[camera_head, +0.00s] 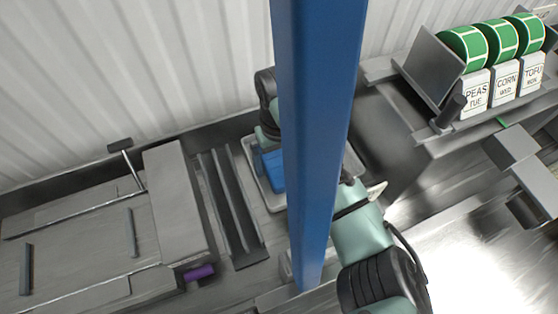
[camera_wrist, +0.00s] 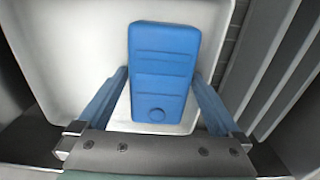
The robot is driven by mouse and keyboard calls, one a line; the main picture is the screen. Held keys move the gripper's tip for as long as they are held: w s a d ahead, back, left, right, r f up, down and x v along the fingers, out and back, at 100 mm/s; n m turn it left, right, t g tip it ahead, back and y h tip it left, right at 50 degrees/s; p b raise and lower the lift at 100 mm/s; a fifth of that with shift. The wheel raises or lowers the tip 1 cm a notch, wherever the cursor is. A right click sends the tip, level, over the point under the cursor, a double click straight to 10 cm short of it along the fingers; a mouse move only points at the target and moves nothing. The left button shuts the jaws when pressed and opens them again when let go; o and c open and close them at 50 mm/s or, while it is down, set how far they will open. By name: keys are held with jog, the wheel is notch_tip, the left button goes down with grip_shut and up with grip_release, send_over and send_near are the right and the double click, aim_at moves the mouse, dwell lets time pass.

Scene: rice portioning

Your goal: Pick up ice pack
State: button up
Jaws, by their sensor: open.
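The ice pack (camera_wrist: 162,70) is a blue, rounded rectangular block lying in a white tray (camera_wrist: 62,70) in the wrist view. My gripper (camera_wrist: 160,88) is open, with one blue finger on each side of the pack's lower part. Small gaps show between the fingers and the pack. In the head view, part of the blue ice pack (camera_head: 272,172) shows in the tray (camera_head: 270,200). The blue column hides much of the tray and my gripper there.
A narrow slotted metal rack (camera_head: 228,205) stands left of the tray. A metal-lidded unit (camera_head: 90,235) with a purple piece (camera_head: 198,272) lies further left. At the right, a shelf (camera_head: 480,125) holds green label rolls (camera_head: 497,42) above PEAS, CORN and TOFU cards. A corrugated wall is behind.

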jog(key=shift+r, duration=0.1)
jog(key=c, duration=1.5)
